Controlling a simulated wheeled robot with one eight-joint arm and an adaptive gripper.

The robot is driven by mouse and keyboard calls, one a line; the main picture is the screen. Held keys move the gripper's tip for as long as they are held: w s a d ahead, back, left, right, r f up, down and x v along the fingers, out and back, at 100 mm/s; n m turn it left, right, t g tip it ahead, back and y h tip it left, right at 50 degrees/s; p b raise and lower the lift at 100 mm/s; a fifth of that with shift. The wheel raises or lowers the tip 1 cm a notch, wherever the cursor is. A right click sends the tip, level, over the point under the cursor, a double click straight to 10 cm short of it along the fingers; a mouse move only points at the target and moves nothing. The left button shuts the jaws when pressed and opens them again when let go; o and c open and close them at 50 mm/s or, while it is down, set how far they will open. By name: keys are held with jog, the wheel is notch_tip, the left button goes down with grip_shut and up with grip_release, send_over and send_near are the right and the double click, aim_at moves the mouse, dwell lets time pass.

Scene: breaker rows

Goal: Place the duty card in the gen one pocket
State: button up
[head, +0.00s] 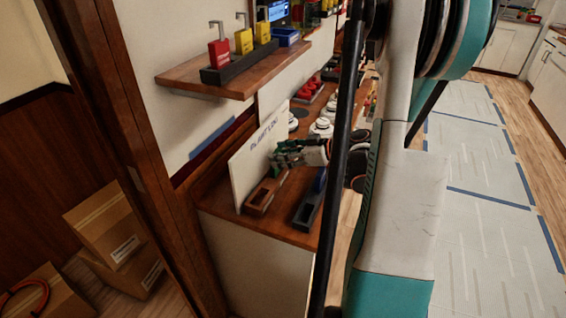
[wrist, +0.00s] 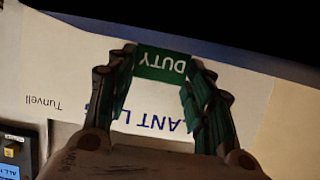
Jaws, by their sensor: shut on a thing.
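The duty card (wrist: 162,65) is green with white lettering, which reads upside down in the wrist view. My gripper (wrist: 160,82) is shut on it, with one finger at each end. In the head view my gripper (head: 284,156) is beside an upright white board (head: 246,180) marked PLANT LO…, above the wooden counter. The board's blue lettering shows upside down behind my fingers in the wrist view (wrist: 120,118). I cannot tell whether the card touches the board. No pocket labelled gen one can be made out.
A brown tray (head: 256,205) and a dark holder with a blue piece (head: 306,214) stand on the counter (head: 225,212). A shelf (head: 180,77) above carries red and yellow padlocks and a blue bin (head: 286,37). Cardboard boxes (head: 105,225) are on the floor at left.

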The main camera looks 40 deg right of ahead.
jog(key=shift+f, duration=1)
jog(key=shift+f+b, duration=0.2)
jog(key=shift+b, duration=0.2)
jog(key=o, duration=1.1)
jog(key=shift+c, duration=0.2)
jog(key=shift+r, duration=0.2)
jog(key=shift+s+d+r+p, duration=0.15)
jog(key=shift+s+p, duration=0.05)
jog(key=shift+p, duration=0.15)
jog(key=p+v, duration=0.3)
jog(key=v, duration=0.8)
jog(key=shift+s, duration=0.2)
